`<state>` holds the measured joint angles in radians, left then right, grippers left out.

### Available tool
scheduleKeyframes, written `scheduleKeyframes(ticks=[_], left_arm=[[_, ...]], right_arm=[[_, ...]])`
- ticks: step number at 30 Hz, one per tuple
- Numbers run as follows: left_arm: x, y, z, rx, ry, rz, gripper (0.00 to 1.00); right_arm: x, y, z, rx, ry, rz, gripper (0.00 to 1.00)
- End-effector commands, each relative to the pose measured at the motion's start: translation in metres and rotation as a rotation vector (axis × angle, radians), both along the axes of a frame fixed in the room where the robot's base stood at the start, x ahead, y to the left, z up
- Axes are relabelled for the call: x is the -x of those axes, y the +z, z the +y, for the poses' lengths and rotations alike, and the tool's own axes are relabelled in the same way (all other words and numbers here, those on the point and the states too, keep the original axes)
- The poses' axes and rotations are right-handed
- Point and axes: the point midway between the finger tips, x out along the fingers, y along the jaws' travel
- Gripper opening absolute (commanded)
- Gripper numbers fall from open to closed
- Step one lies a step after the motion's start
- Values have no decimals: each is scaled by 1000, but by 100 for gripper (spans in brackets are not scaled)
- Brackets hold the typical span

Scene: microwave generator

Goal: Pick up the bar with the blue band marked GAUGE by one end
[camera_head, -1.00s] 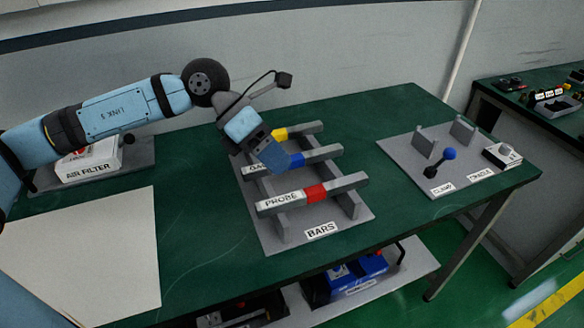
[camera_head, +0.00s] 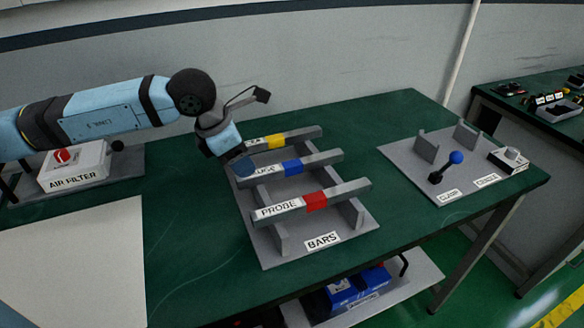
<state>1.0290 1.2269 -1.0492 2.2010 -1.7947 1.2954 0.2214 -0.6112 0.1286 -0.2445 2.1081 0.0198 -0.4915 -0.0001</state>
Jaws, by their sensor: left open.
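The bar with the blue band (camera_head: 320,159) lies across the BARS rack (camera_head: 262,245), between the yellow-banded bar (camera_head: 305,133) behind it and the red-banded PROBE bar (camera_head: 345,189) in front. Its left end and the first letters of its label are hidden by my left gripper (camera_head: 243,167); only the last letters show. My left gripper is open, pointing down at that left end. I cannot tell whether the fingers are around the bar or just above it. The bar's right end is free. My right gripper is not in view.
The AIR FILTER box (camera_head: 75,165) stands at the left, with a pale sheet (camera_head: 80,260) in front. Green table (camera_head: 200,270) is clear in front of the rack.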

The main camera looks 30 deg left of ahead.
Motion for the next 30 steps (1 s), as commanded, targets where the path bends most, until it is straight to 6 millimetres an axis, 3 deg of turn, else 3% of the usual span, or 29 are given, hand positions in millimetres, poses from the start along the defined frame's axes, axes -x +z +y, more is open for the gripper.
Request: scheduleKeyframes(ticks=[9, 18, 20, 26, 30], left_arm=[[-13, -39, -15, 1, -2, 2, 55], [-15, -45, -16, 1, 0, 0, 55], [-15, -45, -16, 1, 0, 0, 46], [-15, -45, -16, 1, 0, 1, 0], [-15, -45, -16, 1, 0, 0, 0]], right_arm=[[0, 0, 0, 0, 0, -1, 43], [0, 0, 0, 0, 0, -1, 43], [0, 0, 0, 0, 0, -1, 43], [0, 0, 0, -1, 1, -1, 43], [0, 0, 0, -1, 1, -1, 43]])
